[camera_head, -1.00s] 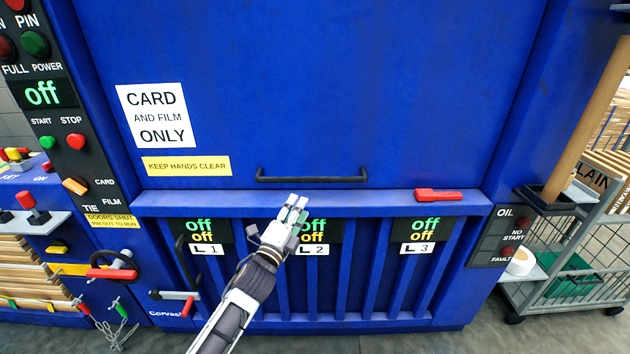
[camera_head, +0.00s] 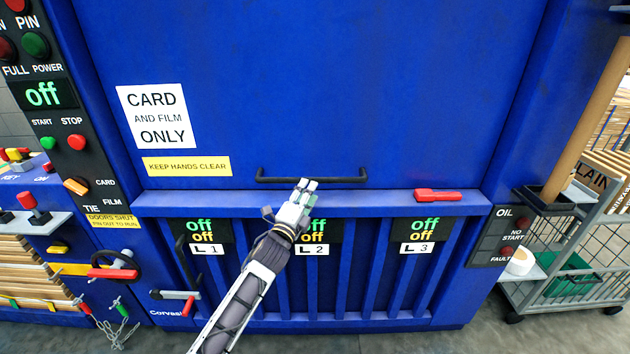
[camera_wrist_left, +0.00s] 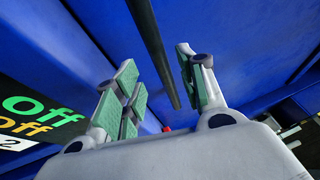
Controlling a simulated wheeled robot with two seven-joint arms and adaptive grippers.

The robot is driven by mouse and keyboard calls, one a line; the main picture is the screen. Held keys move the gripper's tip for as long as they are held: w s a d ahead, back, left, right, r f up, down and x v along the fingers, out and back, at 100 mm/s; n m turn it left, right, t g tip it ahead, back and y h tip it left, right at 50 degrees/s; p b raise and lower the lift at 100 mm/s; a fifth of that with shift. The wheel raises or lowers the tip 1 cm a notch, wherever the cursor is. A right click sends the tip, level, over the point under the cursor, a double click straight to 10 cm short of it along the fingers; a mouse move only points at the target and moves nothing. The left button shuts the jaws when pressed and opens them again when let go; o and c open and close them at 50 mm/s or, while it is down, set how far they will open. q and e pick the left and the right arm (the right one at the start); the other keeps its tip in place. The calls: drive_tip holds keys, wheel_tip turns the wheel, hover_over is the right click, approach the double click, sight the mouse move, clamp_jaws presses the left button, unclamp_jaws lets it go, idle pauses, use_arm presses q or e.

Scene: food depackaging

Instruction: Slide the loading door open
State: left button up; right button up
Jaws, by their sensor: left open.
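The loading door (camera_head: 330,80) is a large blue panel that fills the upper middle of the head view, its lower edge at the ledge. Its black horizontal bar handle (camera_head: 345,179) is near the bottom of the panel. My left gripper (camera_head: 305,186) is open just below the middle of the handle. In the left wrist view the handle bar (camera_wrist_left: 152,45) runs between the two open fingers (camera_wrist_left: 160,85), towards their tips. I cannot tell whether any finger touches it. My right gripper is in no view.
A blue ledge (camera_head: 370,203) runs under the door, with a red latch (camera_head: 438,195) on its right part. A control panel (camera_head: 65,140) stands at left. A wire cart (camera_head: 580,270) stands at right. Labels on the door read "CARD AND FILM ONLY" and "KEEP HANDS CLEAR".

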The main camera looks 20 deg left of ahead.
sight(314, 180)
use_arm(q)
drive_tip(key=x, duration=0.4)
drive_tip(key=shift+w+r, duration=0.1)
drive_tip(key=shift+w, duration=0.05)
drive_tip(key=shift+w+r, duration=0.1)
drive_tip(key=shift+w, duration=0.45)
drive_tip(key=shift+w+d, duration=0.1)
drive_tip(key=shift+w, duration=0.45)
clamp_jaws()
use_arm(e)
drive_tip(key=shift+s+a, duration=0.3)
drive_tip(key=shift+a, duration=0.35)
